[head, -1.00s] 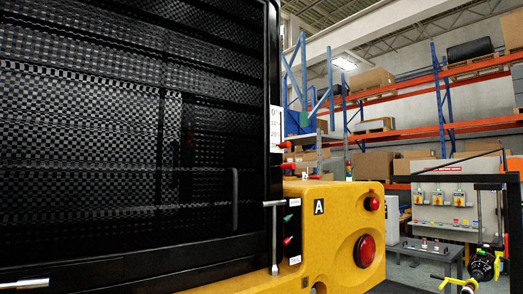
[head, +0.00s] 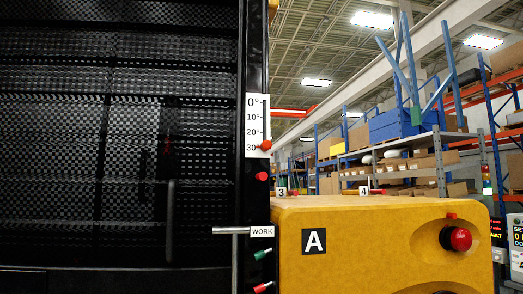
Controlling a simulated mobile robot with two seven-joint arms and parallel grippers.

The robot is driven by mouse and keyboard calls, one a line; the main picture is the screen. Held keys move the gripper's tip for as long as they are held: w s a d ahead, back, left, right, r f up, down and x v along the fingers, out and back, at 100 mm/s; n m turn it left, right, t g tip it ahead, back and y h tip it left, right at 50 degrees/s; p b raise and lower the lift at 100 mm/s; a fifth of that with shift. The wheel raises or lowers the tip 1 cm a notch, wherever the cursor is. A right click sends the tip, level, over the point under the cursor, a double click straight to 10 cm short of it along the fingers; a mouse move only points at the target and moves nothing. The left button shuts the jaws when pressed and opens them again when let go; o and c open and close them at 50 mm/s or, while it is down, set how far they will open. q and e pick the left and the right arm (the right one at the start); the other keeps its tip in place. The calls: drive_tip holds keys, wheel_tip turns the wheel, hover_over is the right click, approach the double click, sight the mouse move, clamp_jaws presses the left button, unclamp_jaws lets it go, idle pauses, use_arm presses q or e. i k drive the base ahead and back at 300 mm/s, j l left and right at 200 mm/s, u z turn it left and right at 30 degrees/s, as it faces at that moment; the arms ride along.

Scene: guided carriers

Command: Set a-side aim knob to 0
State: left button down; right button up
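A white scale plate (head: 257,126) is fixed to the black post beside the dark mesh panel in the head view. It is marked from 0° at the top down to 30°. A red knob (head: 265,145) sits at the lower end of its slot, by the 30 mark. A second red knob (head: 262,176) sits on the post below the plate. The letter A sign (head: 314,241) is on the yellow housing (head: 385,245) to the right. Neither of my grippers is in view.
A red button (head: 460,238) is on the housing. Shelving (head: 400,160) with boxes stands behind.

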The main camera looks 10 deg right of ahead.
sight(266, 145)
drive_tip(key=l+u, duration=0.2)
drive_tip(key=l, duration=0.4)
drive_tip(key=l+u, duration=0.2)
drive_tip(key=l, duration=0.35)
drive_tip(key=k+l+u, duration=0.25)
drive_tip(key=l, duration=0.3)
drive_tip(key=i+l, duration=0.05)
drive_tip(key=i, duration=0.05)
